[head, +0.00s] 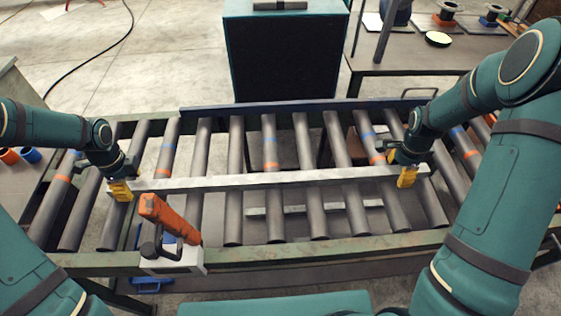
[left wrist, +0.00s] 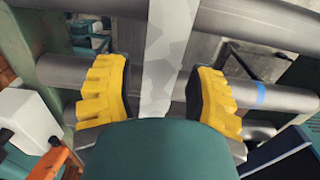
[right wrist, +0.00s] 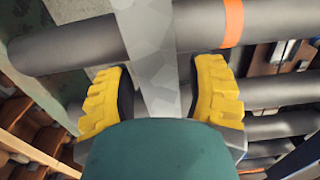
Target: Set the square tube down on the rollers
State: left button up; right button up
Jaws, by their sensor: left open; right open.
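The square tube (head: 270,180) is a long, light grey bar lying across several dark rollers (head: 235,190) of the conveyor. It shows between the fingers in the left wrist view (left wrist: 168,60) and in the right wrist view (right wrist: 147,50). My left gripper (head: 121,190) is open at the tube's left end, its yellow fingers (left wrist: 160,95) on either side of the tube with gaps. My right gripper (head: 406,175) is open at the right end, its fingers (right wrist: 160,95) also astride the tube and apart from it.
An orange-handled device (head: 170,220) on a white block stands at the front rail, near my left gripper. The green conveyor frame (head: 330,247) runs along the front. A teal cabinet (head: 285,55) and a table (head: 450,55) with flanged parts stand behind.

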jog(key=shift+r, duration=0.15)
pick_arm(q)
notch_tip(320, 180, up, 10)
pick_arm(e)
notch_tip(320, 180, up, 12)
dwell(0.5)
dwell(0.5)
